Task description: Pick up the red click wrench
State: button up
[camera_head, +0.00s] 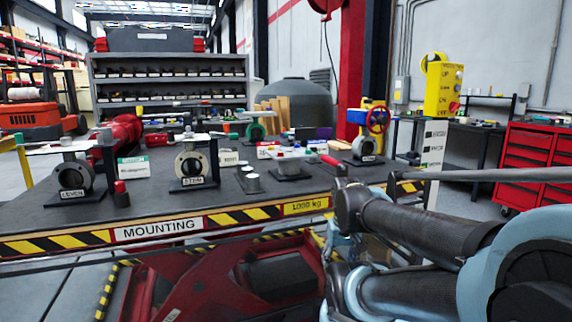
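A red-handled tool (332,161) lies on the workbench near its right end, just above my arm in the picture. It may be the red click wrench, but it is too small to be sure. My arm fills the lower right, in front of the bench's right corner. I cannot make out my gripper's fingers among the arm parts, nor whether they hold anything.
The dark workbench (140,215) has a striped front edge marked MOUNTING. Several valves stand on it, including a lever valve (74,178) and a labelled valve (193,160). A red cart (537,160) stands at the right. A grey shelf (170,70) is behind.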

aim_at(328, 160)
jog(key=z, duration=0.6)
jog(key=k, duration=1.3)
jog(key=u, duration=1.05)
jog(key=i, duration=1.05)
